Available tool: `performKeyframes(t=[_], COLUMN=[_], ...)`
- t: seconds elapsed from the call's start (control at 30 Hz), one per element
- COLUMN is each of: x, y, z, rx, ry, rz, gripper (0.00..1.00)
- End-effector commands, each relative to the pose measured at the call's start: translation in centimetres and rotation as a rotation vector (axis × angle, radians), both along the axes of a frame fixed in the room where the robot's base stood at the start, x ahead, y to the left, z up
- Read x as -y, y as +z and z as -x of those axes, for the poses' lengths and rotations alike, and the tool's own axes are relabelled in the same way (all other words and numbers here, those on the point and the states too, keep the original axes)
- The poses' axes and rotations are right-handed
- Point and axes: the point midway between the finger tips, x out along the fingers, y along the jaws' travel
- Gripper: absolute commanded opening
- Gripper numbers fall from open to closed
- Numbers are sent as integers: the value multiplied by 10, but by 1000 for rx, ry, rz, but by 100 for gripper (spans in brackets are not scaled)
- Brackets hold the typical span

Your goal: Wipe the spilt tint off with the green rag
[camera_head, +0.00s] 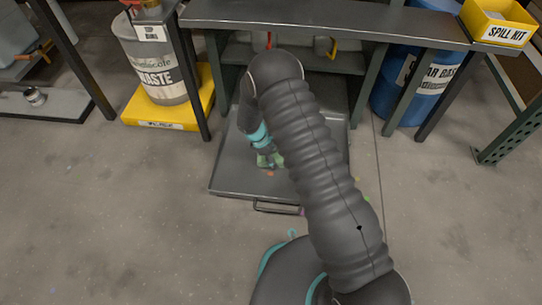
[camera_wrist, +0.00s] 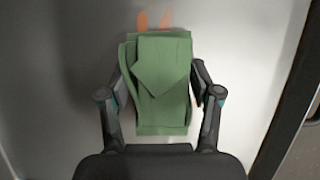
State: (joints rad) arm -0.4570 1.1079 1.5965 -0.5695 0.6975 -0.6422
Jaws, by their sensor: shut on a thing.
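My gripper (camera_wrist: 160,105) is shut on the green rag (camera_wrist: 162,85), which is folded and sits between the two fingers in the wrist view. The orange spilt tint (camera_wrist: 154,21) shows on the pale grey surface just beyond the rag's far edge, as two short streaks. A small bit of orange also shows beside the right finger. In the head view the rag (camera_head: 270,160) is low over the grey pull-out tray (camera_head: 230,179), and an orange spot (camera_head: 270,173) lies just in front of it. My arm hides much of the tray. I cannot tell whether the rag touches it.
The dark rack (camera_head: 330,14) stands over the tray's back. A waste drum (camera_head: 155,65) on a yellow base (camera_head: 145,115) stands left, a blue drum (camera_head: 400,90) right, and a yellow spill kit box (camera_head: 498,22) at upper right. Floor in front is mostly clear.

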Motion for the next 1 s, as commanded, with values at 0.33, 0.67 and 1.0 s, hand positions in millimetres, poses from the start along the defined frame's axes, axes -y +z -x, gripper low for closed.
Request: performKeyframes(t=[0.33,0.67,1.0], x=[3,6,6], y=[43,71,75], z=[-1,-2,-2], rx=[2,2,1], ry=[-7,-10,-11], rz=[-1,-1,-1], gripper=[31,31,31])
